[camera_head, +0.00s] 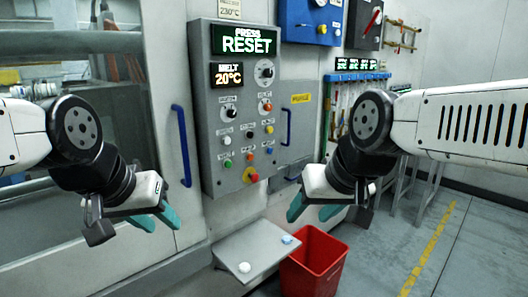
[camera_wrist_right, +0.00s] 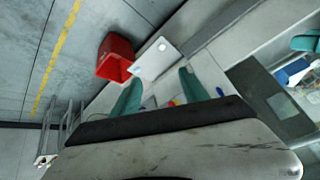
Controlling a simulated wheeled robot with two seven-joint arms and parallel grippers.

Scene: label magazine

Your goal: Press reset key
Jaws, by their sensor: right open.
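The grey control panel (camera_head: 209,172) hangs upright on the machine front between my grippers. Its top display (camera_head: 246,40) reads "PRESS RESET". Several small keys sit below, among them a white key (camera_head: 227,140), a yellow key (camera_head: 269,129), a blue key (camera_head: 269,150), a green key (camera_head: 228,163) and a red knob on yellow (camera_head: 250,176). Their labels are too small to read, so I cannot tell which is reset. My left gripper (camera_head: 155,219) is open and empty, left of the panel. My right gripper (camera_head: 312,212) is open and empty, low and right of the panel. Neither touches a key.
A smaller display (camera_head: 228,75) reads "MELT 20°C". A blue handle (camera_head: 181,145) stands left of the panel. Below are a grey shelf (camera_head: 250,248) with small pale items and a red bin (camera_head: 318,262), also in the right wrist view (camera_wrist_right: 115,57).

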